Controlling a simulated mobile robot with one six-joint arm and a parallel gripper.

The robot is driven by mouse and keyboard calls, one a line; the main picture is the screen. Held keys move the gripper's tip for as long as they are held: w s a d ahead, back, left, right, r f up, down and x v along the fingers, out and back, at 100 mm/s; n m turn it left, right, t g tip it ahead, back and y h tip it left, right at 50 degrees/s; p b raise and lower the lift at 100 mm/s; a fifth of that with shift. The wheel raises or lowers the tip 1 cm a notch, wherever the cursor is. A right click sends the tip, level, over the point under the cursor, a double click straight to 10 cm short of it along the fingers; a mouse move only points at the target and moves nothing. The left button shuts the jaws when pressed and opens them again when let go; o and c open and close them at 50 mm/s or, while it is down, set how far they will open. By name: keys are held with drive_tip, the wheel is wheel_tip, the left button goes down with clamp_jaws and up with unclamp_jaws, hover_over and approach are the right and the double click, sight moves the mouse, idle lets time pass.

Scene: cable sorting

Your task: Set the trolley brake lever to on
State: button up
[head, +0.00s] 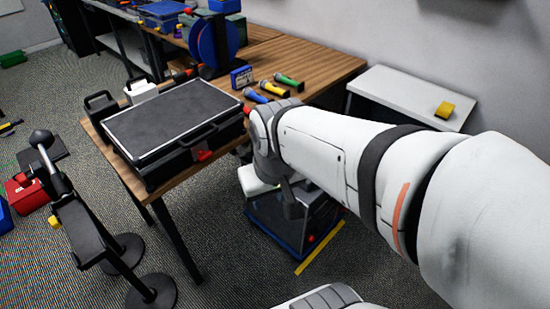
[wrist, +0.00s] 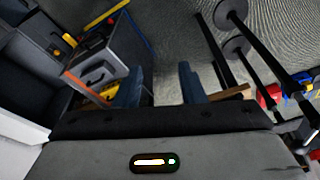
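A low dark trolley with a blue edge (head: 262,232) stands on the carpet beside the wooden table, partly hidden by my arm. A small red part (head: 311,238) shows on its right side; I cannot tell whether it is the brake lever or how it is set. In the wrist view, a grey case with a black handle (wrist: 97,75) sits by a blue edge at the upper left. My gripper (wrist: 160,78) has its two blue-grey fingers apart with nothing between them. In the head view, it hangs above the trolley, mostly hidden.
The wooden table (head: 345,66) holds a large black case (head: 172,112), microphones (head: 273,88) and a blue reel (head: 218,42). Black stands with round bases (head: 152,291) are at the lower left. A yellow floor strip (head: 320,256) lies in front of the trolley. A white side table (head: 405,90) stands behind my arm.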

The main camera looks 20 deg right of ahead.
drive_tip(key=w+d+f+m+t+y+b, duration=0.1)
drive_tip(key=w+d+f+m+y+b, duration=0.35)
drive_tip(key=f, duration=0.75)
drive_tip(key=w+d+f+m+y+b, duration=0.1)
drive_tip(key=w+f+m+y+b, duration=0.1)
drive_tip(key=w+f+y+b, duration=0.65)
drive_tip(key=w+d+f+m+t+y+b, duration=0.1)
drive_tip(key=w+d+f+m+b, duration=0.3)
drive_tip(key=f, duration=1.1)
drive_tip(key=m+t+h+b, duration=1.3)
drive_tip(key=m+b, duration=0.1)
approach(315, 236)
drive_tip(key=w+f, duration=0.1)
drive_tip(key=w, duration=0.7)
drive_tip(key=shift+a, duration=0.5)
drive_tip(key=shift+w+n, duration=0.1)
drive_tip(key=shift+n, duration=0.15)
drive_tip(key=shift+c, duration=0.3)
